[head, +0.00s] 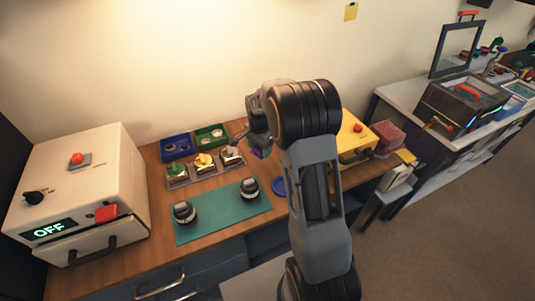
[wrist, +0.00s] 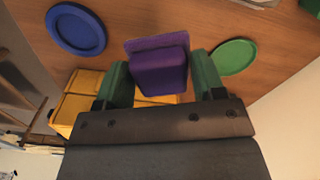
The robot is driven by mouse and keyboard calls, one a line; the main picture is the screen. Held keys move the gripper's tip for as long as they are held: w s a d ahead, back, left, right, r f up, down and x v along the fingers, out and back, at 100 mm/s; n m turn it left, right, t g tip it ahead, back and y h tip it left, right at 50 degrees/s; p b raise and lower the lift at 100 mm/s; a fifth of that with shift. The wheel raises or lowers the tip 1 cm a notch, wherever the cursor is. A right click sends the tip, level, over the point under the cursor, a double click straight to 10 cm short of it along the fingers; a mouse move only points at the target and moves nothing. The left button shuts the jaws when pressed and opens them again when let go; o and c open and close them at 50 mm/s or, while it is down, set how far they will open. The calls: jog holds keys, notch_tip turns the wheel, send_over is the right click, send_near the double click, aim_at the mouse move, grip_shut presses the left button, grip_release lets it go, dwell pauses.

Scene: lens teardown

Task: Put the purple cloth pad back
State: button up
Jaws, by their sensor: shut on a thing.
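The purple cloth pad (wrist: 160,72) is between the green-tipped fingers of my gripper (wrist: 162,80) in the wrist view. My gripper is shut on it. In the head view a small piece of the purple pad (head: 257,153) shows below my gripper (head: 256,143), near the back of the wooden bench. The arm hides much of that area. A round blue dish (wrist: 76,28) and a round green disc (wrist: 235,57) lie on the bench on either side of the pad in the wrist view. I cannot tell whether the pad touches the bench.
A green mat (head: 218,214) with two dark lens parts lies left of my arm. Behind it are a tray with colored pieces, a blue bin (head: 175,148) and a green bin (head: 211,136). A white machine (head: 85,180) reading OFF stands left; a yellow box (head: 355,140) stands right.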

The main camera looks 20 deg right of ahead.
send_over(268, 162)
notch_tip(268, 162, down, 5)
jog(key=shift+a+r+p, duration=0.1)
jog(key=shift+p, duration=0.3)
jog(key=shift+w+f+p, duration=0.1)
jog(key=shift+f+p, duration=0.45)
jog(key=shift+f, duration=1.1)
jog(key=o, duration=0.8)
jog(key=shift+o, duration=0.2)
jog(key=shift+r, duration=0.1)
